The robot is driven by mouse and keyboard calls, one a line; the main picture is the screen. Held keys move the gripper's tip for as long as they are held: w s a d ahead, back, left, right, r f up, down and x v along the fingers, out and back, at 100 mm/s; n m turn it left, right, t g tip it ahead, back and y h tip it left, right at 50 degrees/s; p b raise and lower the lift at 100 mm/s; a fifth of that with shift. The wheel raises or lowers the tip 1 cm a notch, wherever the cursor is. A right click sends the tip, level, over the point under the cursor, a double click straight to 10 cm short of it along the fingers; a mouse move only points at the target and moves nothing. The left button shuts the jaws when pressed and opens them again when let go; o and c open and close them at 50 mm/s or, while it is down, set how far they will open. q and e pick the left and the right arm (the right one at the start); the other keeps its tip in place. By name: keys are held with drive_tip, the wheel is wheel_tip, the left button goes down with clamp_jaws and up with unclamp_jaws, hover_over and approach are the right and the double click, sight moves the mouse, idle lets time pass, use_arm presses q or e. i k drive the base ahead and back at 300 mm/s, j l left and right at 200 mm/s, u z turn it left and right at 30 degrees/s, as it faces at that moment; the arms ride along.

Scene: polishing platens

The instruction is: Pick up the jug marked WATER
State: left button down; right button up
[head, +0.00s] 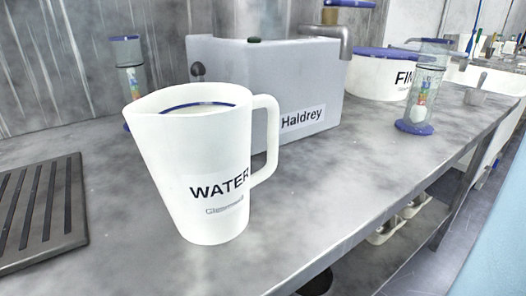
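The white jug marked WATER (195,165) stands upright on the grey bench (330,205), near its front edge. Its handle is on the right and its spout points left. A blue line shows inside, just below the rim. Neither of my grippers shows in the head view, and nothing is holding the jug.
A grey box labelled Haldrey (300,85) with a tap stands close behind the jug. A dark slotted grate (45,208) lies at left. Blue-based clear cylinders stand behind left (131,75) and at right (420,95), near a white tub (378,78). Bench right of the jug is clear.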

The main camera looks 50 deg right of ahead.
sight(193, 139)
drive_tip(key=l+z, duration=0.1)
drive_tip(key=z, duration=1)
drive_tip(key=k+j+u, duration=0.1)
drive_tip(key=k+j, duration=0.05)
drive_tip(key=j, duration=0.1)
